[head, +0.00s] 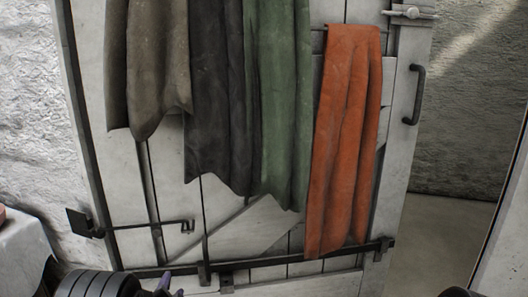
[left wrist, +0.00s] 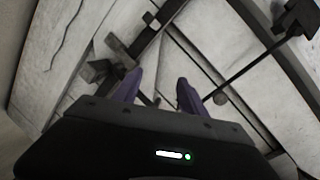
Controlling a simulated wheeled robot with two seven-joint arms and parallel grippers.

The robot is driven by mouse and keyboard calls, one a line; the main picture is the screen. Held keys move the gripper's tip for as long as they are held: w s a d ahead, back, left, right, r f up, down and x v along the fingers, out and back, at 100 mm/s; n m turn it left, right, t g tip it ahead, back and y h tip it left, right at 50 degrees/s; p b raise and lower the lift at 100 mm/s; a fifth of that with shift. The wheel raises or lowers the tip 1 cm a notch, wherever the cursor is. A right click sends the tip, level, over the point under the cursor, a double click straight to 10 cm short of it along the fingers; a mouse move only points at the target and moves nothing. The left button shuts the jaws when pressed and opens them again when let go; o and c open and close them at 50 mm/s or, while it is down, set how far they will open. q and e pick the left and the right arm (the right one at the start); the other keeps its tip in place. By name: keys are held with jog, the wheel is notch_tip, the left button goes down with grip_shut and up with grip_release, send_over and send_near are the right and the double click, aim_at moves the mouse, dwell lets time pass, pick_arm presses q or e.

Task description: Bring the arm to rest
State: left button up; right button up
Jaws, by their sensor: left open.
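My left arm comes in at the bottom left of the head view, low in front of a white plank door. The left gripper (head: 170,287) shows only its purple fingertips at the bottom edge of that view. In the left wrist view the two purple fingers of this gripper (left wrist: 158,92) stand apart, with nothing between them. The door's planks and dark iron bars are seen beyond them. My right gripper is not in view.
The white plank door (head: 225,235) carries dark iron fittings, a latch rod (head: 150,226) and a black handle (head: 414,95). Brown, dark grey, green and orange cloths (head: 345,140) hang on it. A pale-covered surface (head: 22,255) stands at far left. Floor shows clear right of the door.

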pick_arm(q)
jog(key=s+d+f+n+g+h, duration=0.2)
jog(key=s+d+f+n+g, duration=0.25)
jog(key=s+f, duration=0.5)
jog(key=s+d+f+n+g+h, duration=0.2)
jog(key=s+d+f+n+g, duration=0.25)
jog(key=s+f, duration=0.5)
jog(key=s+d+f+n+g+h, duration=0.1)
jog(key=s+d+f+n+g, duration=0.15)
jog(key=s+d, duration=0.45)
jog(key=s+d+f+n+g+h, duration=0.1)
jog(key=s+d+f+g+h, duration=0.15)
jog(key=s, duration=0.85)
notch_tip(320, 180, up, 29)
jog(key=s+d+p, duration=0.1)
jog(key=s+p, duration=0.1)
jog(key=p, duration=2.8)
jog(key=shift+d+r+m, duration=0.15)
jog(key=shift+d+m, duration=0.15)
jog(key=shift+m, duration=0.15)
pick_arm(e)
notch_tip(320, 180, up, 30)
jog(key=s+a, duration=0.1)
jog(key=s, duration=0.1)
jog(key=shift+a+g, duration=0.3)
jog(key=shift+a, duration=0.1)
pick_arm(q)
jog(key=shift+y, duration=0.25)
